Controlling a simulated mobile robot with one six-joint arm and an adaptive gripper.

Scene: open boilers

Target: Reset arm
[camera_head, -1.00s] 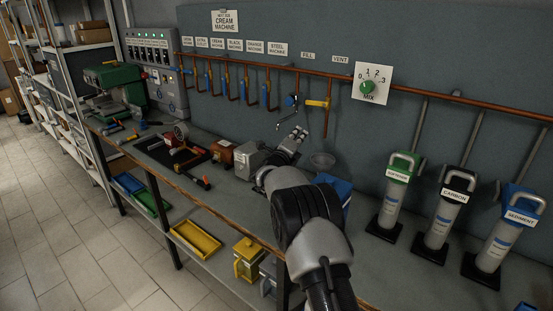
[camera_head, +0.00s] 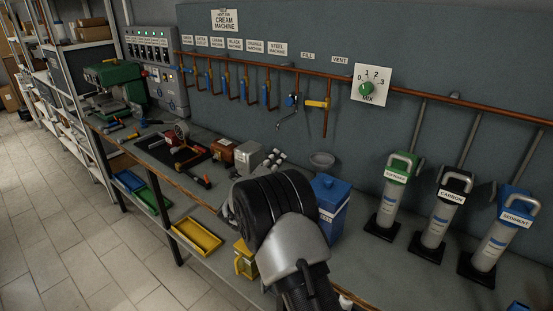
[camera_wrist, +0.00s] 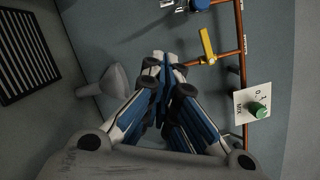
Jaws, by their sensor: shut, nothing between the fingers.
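My gripper (camera_wrist: 166,60) shows in the wrist view with its blue and white fingers together at the tips and nothing between them. It points towards the pipe wall, apart from the yellow valve handle (camera_wrist: 207,45) and the green mix knob (camera_wrist: 257,110). In the head view, my arm fills the lower middle in front of the bench and hides most of the gripper. The yellow valve (camera_head: 317,104) and the mix dial (camera_head: 367,88) are on the wall behind it.
A grey metal box (camera_head: 249,156) is to the left. Labelled softener (camera_head: 393,190), carbon (camera_head: 440,210) and sediment (camera_head: 503,238) filters stand at the right. A copper pipe (camera_head: 447,108) runs along the wall.

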